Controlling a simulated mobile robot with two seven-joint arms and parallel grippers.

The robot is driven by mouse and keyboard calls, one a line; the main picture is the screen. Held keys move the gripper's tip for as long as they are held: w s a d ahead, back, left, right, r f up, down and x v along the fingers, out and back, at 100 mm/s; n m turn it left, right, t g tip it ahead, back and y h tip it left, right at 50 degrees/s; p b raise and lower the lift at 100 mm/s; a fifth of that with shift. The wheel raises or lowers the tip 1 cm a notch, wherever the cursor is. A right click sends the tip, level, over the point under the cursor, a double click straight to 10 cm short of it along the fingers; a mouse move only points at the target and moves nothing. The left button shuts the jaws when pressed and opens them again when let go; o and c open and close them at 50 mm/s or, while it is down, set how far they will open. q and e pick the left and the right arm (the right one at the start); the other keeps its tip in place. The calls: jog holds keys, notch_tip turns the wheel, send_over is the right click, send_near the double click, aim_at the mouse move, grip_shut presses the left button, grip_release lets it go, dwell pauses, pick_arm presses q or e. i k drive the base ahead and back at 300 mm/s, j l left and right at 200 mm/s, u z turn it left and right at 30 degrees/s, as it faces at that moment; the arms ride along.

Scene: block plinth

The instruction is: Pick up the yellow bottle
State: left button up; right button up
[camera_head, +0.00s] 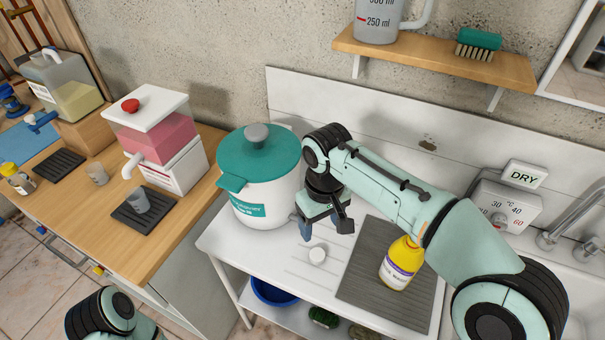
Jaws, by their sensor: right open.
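The yellow bottle (401,264) with a white label stands upright on the grey ribbed mat (365,294), and my right forearm covers part of its right side and top.
A white pot with a teal lid (259,152) stands just left of my right gripper. A sink with a tap (564,226) is at the right. A wooden shelf (420,62) hangs above. The wooden table (85,198) at left holds dispensers and small cups.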

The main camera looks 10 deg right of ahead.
aim_at(403, 259)
jog(key=k, duration=1)
